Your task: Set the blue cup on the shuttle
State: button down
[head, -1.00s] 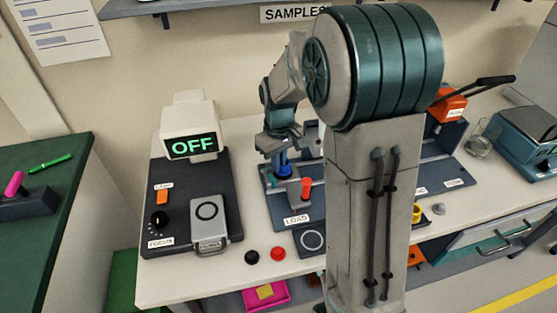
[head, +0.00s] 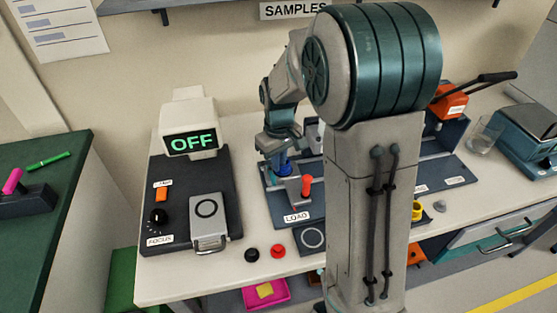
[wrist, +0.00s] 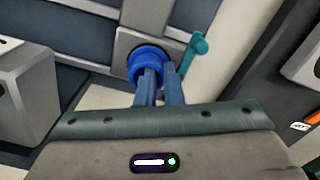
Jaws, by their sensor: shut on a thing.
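The blue cup (head: 284,169) is between the fingers of my gripper (head: 282,160), low over the dark rail base at the LOAD end. In the wrist view my gripper (wrist: 160,82) is shut on the blue cup (wrist: 146,57). A grey block, seemingly the shuttle (head: 294,190), stands at the cup with a red knob (head: 306,186) in front. In the wrist view the cup is over or on a grey plate (wrist: 127,43); I cannot tell if its base touches. A teal lever (wrist: 197,46) is right of the cup.
My arm hides the middle of the rail base. An orange-topped device (head: 449,100) and a glass beaker (head: 484,136) are at the right.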

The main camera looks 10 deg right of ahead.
jog(key=c, duration=1.5)
grip_release()
